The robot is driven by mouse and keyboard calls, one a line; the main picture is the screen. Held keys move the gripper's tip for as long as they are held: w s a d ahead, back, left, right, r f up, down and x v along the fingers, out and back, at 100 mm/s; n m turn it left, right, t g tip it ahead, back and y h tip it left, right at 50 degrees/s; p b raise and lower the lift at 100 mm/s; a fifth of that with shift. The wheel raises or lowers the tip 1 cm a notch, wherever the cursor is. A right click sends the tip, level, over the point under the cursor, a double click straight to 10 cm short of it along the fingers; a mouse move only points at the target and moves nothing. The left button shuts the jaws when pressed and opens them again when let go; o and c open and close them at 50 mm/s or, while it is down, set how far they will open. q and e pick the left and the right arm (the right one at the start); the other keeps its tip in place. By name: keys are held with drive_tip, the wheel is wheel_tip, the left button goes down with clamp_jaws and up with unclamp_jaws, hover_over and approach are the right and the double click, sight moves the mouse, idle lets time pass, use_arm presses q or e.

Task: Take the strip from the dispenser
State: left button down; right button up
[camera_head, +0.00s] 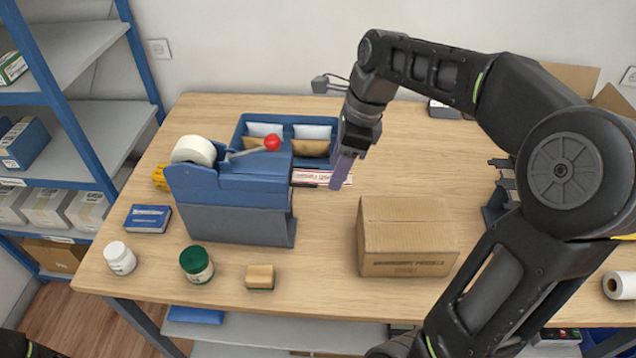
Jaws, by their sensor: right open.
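The blue and grey dispenser (235,200) stands on the left part of the table, with a white roll (193,150) on top and a lever with a red knob (272,143). A white strip with red print (308,178) sticks out to the right from the dispenser. My right gripper (341,178) points down at the strip's free right end, and its fingers cover part of that end. It is open. I cannot tell whether the fingers touch the strip or stand around it. My left gripper is out of view.
A cardboard box (405,240) stands close to the right of the dispenser. A blue divided tray (240,128) sits behind it. A blue box (148,219), a white jar (120,258), a green jar (196,264) and a small tan block (260,277) lie near the front left edge.

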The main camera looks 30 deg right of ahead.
drive_tip(key=shift+w+a+f, duration=0.15)
drive_tip(key=shift+a+f, duration=0.15)
drive_tip(key=shift+f, duration=0.05)
drive_tip(key=shift+w+f, duration=0.1)
drive_tip(key=shift+f, duration=0.1)
drive_tip(key=shift+d+f, duration=0.1)
drive_tip(key=shift+d, duration=0.25)
drive_tip(key=shift+a, duration=0.1)
drive_tip(key=c, duration=0.6)
